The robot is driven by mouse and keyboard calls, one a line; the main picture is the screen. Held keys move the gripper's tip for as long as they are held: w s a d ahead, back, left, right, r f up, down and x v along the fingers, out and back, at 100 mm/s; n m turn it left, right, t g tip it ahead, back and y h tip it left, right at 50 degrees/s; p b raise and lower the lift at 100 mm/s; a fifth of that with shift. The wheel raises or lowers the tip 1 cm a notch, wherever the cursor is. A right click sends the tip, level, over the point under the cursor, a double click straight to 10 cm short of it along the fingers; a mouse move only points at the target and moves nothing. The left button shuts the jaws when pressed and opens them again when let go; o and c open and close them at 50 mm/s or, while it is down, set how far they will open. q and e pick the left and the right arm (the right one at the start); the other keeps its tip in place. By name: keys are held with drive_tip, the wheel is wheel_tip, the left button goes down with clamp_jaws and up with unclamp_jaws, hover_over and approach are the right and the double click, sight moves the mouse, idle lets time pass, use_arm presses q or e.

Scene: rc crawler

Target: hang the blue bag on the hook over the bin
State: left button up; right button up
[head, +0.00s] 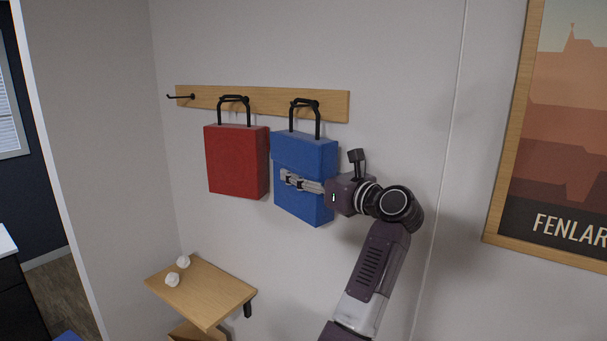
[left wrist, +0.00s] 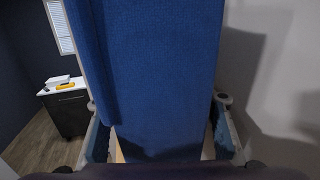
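The blue bag (head: 305,152) hangs upright against the wall, its black handle (head: 304,104) at the right hook of a wooden rail. My left gripper (head: 302,182) lies across the bag's front from the right. In the left wrist view, the bag (left wrist: 160,75) stands between the two spread fingers (left wrist: 160,140), with narrow gaps beside its lower part. I read the gripper as open around it. A wooden rail (head: 225,98) carries an empty hook (head: 181,97) at its left end. No bin is clearly identifiable. My right gripper is not in view.
A red bag (head: 237,162) hangs on the middle hook, close left of the blue bag. A wooden shelf (head: 215,296) with two small white objects juts out below. A framed poster (head: 550,130) is on the right. A dark cabinet (left wrist: 69,115) shows in the left wrist view.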

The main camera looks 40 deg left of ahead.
use_arm(q)
drive_tip(key=shift+o, duration=1)
drive_tip(key=shift+d+f, duration=0.1)
drive_tip(key=shift+d, duration=0.1)
drive_tip(key=s+d, duration=0.1)
drive_tip(key=d, duration=1)
drive_tip(key=shift+s+d, duration=0.25)
drive_tip(key=shift+s, duration=0.15)
